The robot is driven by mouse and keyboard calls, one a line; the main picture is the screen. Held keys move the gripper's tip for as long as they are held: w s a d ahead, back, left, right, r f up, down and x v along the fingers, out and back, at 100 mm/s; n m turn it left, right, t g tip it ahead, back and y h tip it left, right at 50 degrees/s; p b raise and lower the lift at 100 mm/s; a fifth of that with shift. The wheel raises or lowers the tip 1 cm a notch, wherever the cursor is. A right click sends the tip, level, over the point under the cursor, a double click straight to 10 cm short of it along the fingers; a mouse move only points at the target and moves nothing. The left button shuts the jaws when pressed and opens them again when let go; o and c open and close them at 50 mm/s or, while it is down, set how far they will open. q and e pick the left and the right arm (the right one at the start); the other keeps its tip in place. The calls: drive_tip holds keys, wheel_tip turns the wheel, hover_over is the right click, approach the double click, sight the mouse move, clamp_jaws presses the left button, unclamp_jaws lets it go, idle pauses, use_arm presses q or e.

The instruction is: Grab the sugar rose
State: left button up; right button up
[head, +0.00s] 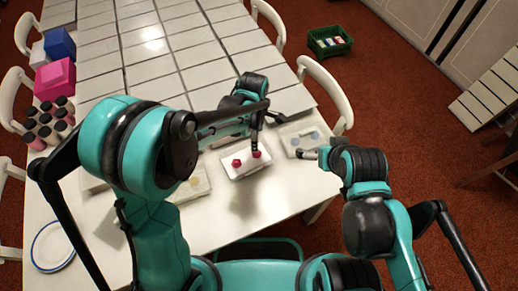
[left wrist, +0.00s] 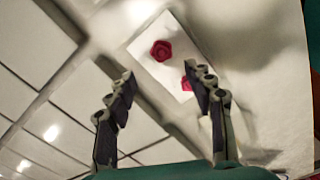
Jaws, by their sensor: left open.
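Two red sugar roses lie on a white tray on the table: a left one (head: 236,162) and a right one (head: 257,154). In the left wrist view, one rose (left wrist: 161,50) shows fully, and the other (left wrist: 188,80) is partly hidden behind the right finger. My left gripper (head: 256,146) is above the tray, close to the right rose. In the wrist view my left gripper (left wrist: 158,73) has its fingers spread with nothing between them. My right gripper (head: 308,154) is right of the tray, small in view; its opening is unclear.
A tray with pale blue pieces (head: 315,136) lies to the right, and one with yellowish pieces (head: 203,184) lies to the left, partly behind my arm. A blue-rimmed plate (head: 37,243) sits at the left front. Pink (head: 54,79) and blue (head: 60,44) boxes stand left.

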sight(257, 154)
use_arm(q)
drive_tip(key=shift+w+d+f, duration=0.1)
drive_tip(key=shift+d+f, duration=0.1)
drive_tip(key=shift+f, duration=0.2)
wheel_tip(257, 154, down, 3)
drive_tip(key=shift+a+r+b, duration=0.1)
drive_tip(key=shift+r+b, duration=0.1)
drive_tip(key=shift+b, duration=0.45)
drive_tip(key=f+b, duration=0.2)
drive_tip(key=f, duration=0.3)
drive_tip(key=shift+s, duration=0.2)
drive_tip(key=shift+r, duration=0.1)
drive_tip(key=c, duration=0.8)
